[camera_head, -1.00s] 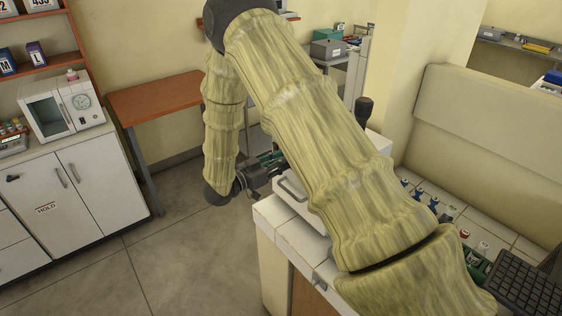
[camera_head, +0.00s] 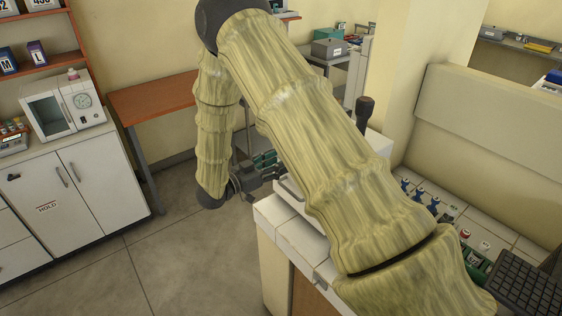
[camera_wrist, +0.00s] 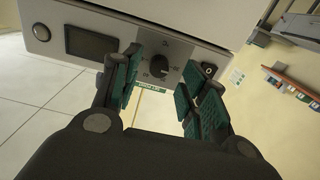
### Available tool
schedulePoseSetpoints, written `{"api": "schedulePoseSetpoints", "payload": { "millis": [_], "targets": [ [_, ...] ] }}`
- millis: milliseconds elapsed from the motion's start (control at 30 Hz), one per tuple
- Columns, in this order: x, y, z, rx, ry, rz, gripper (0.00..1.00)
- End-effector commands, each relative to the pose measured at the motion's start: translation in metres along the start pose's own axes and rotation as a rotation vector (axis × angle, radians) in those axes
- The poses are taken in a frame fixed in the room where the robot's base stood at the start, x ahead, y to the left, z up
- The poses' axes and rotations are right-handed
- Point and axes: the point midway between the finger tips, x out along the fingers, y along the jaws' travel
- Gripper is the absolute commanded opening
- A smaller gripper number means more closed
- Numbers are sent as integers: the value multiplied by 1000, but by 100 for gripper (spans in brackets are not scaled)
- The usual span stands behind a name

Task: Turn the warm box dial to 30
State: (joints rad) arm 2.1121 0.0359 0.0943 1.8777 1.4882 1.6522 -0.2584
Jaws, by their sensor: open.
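The warm box (camera_wrist: 185,8) is a white housing in the wrist view, with a grey control panel along its front edge. My gripper (camera_wrist: 161,77) is open, with green-padded fingers either side of the dial in the picture. Nothing is between the fingers, and contact with the dial cannot be seen. In the head view my gripper (camera_head: 262,168) is beside the white bench, and my arm hides most of the box there.
The panel also has a dark display (camera_wrist: 91,43), a round button (camera_wrist: 41,32) and a small socket-like knob (camera_wrist: 209,69). A keyboard (camera_head: 528,290) lies on the bench. Another white appliance (camera_head: 62,104) stands on the left cabinet. Open floor lies left of the bench.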

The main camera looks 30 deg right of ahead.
Motion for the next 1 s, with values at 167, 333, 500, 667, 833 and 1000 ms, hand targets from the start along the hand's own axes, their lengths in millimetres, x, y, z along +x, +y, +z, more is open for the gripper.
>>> {"api": "schedulePoseSetpoints", "payload": {
  "millis": [167, 333, 500, 667, 833, 1000],
  "targets": [
    [-34, 0, 0, -1, 0, -2, 43],
    [-64, 0, 1, -1, 0, -2, 43],
    [-85, 0, 1, -1, -1, -1, 43],
    [-94, 0, 1, -1, -1, 0, 43],
    [-97, 0, 1, -1, -1, 1, 43],
    [-96, 0, 1, -1, -1, 1, 43]
  ]
}}
